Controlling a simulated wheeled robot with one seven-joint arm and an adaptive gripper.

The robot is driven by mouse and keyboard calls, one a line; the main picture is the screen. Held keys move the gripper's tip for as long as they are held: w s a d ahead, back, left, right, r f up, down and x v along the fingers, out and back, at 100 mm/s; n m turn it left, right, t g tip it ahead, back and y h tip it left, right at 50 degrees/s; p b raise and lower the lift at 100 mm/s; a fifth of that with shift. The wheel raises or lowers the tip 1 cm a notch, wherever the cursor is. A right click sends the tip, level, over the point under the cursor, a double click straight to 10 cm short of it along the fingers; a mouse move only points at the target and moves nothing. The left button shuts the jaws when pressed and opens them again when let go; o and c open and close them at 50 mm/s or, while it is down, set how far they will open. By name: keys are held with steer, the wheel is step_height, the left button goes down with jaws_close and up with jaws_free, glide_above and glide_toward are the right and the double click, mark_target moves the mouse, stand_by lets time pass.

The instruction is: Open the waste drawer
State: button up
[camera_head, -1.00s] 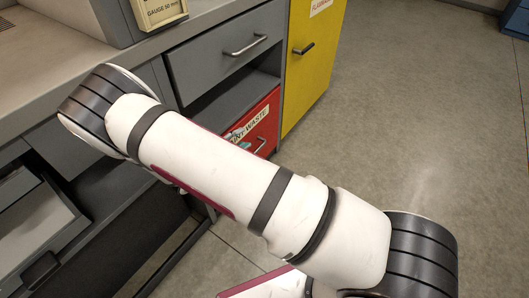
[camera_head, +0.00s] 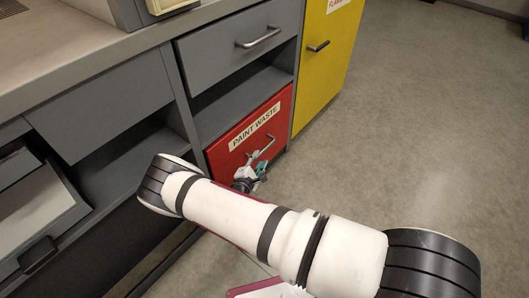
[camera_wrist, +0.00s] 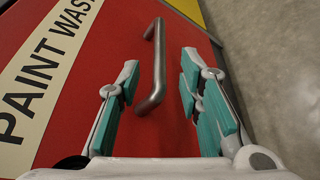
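The waste drawer (camera_head: 229,161) is a red front labelled "PAINT WASTE", low in the grey bench, and it looks closed. Its metal bar handle (camera_wrist: 159,62) stands out from the red front in the wrist view. My gripper (camera_head: 262,163) is in front of the drawer, near the handle. In the wrist view my gripper (camera_wrist: 159,80) is open, with one teal-padded finger on each side of the handle. Gaps show between the bar and both fingers. Part of the drawer's lower left is hidden behind my arm in the head view.
A grey drawer (camera_head: 240,43) with a bar handle sits above an open shelf gap over the red drawer. A yellow cabinet (camera_head: 325,70) stands right beside it. The floor (camera_head: 430,130) to the right is clear.

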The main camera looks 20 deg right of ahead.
mark_target(262, 153)
steer(key=b+x, duration=0.2)
steer(key=x, duration=0.5)
steer(key=shift+w+d+f+b, duration=0.1)
steer(key=shift+w+d+b, duration=0.15)
steer(key=shift+b, duration=0.1)
jaws_close()
steer(key=shift+a, duration=0.1)
